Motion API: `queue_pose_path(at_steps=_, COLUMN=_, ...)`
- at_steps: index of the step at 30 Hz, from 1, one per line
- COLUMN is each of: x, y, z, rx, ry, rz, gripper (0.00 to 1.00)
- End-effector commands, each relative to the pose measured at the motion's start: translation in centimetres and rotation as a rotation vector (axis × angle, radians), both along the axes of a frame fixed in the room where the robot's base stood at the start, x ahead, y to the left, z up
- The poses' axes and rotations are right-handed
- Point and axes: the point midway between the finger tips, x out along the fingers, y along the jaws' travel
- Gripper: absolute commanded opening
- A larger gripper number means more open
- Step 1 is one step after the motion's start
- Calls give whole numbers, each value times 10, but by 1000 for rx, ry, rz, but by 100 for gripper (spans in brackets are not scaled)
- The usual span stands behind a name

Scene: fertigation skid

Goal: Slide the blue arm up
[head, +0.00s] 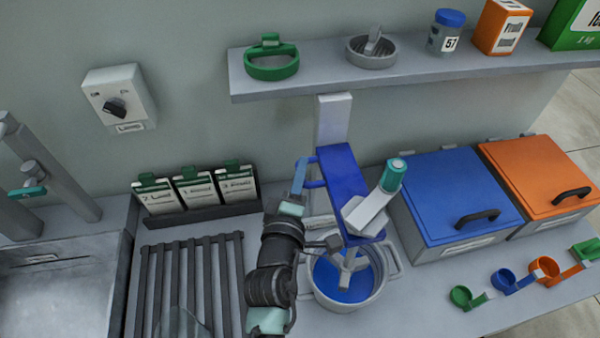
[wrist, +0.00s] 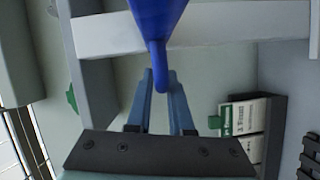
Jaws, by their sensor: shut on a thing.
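The blue arm (head: 343,180) is mounted on a pale upright post (head: 333,120) behind a pot. It carries a grey mixer part with a teal cap (head: 395,172), whose shaft reaches down into the pot (head: 365,298), which holds blue contents. My gripper (head: 302,172) is at the handle on the left side of the blue arm. In the wrist view its two fingers (wrist: 160,82) lie on either side of the blue handle bar (wrist: 157,55) and are shut on it. The lower part of the post is hidden behind the arm and mixer.
A shelf (head: 400,68) with a green ring, a grey strainer, a jar and boxes juts out above the blue arm. A blue-lidded bin (head: 450,190) and orange-lidded bin (head: 540,170) stand right. Card holders (head: 198,190) and a slatted rack (head: 185,285) are left.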

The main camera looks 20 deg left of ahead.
Motion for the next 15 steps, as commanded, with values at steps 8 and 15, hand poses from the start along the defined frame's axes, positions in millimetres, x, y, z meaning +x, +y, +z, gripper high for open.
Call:
queue_pose_path(at_steps=8, x=1, y=2, z=80, rx=3, ry=-19, rz=6, gripper=0)
queue_pose_path(at_steps=15, x=2, y=2, z=106, rx=3, ry=-20, rz=6, gripper=0)
